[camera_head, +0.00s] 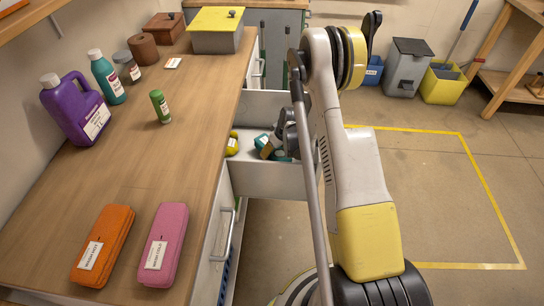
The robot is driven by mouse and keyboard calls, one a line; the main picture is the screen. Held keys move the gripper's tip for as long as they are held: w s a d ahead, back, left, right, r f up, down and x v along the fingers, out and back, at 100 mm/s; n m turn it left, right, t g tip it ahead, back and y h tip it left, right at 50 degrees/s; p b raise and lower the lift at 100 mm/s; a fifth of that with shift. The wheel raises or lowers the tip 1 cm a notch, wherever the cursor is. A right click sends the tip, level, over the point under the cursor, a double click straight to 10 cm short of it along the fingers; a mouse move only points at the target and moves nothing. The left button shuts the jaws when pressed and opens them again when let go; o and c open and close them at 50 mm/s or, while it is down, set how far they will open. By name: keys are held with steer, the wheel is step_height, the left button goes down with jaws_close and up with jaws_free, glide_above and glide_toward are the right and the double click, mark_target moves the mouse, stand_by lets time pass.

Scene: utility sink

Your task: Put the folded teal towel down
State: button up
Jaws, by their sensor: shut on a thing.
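The folded teal towel (261,140) shows as a small teal piece with a pale label, at the open drawer (270,185) beside the counter. My gripper (280,142) is dark grey and is shut on the towel, low at the drawer. My arm hides much of the gripper and part of the towel. I cannot tell whether the towel touches the drawer floor. A brown piece and more teal show right beside it.
A yellow item (232,144) lies at the drawer's left. The wooden counter (150,180) holds folded orange (103,246) and pink (164,245) cloths, a purple jug (76,110), a green bottle (160,106) and a yellow-lidded box (216,30). Bins (407,67) stand at the back right.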

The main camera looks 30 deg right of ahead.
step_height(320, 180, down, 2)
steer(key=shift+f+b, duration=0.15)
steer(key=shift+b, duration=0.2)
steer(key=o, duration=1.4)
steer(key=shift+c, duration=0.2)
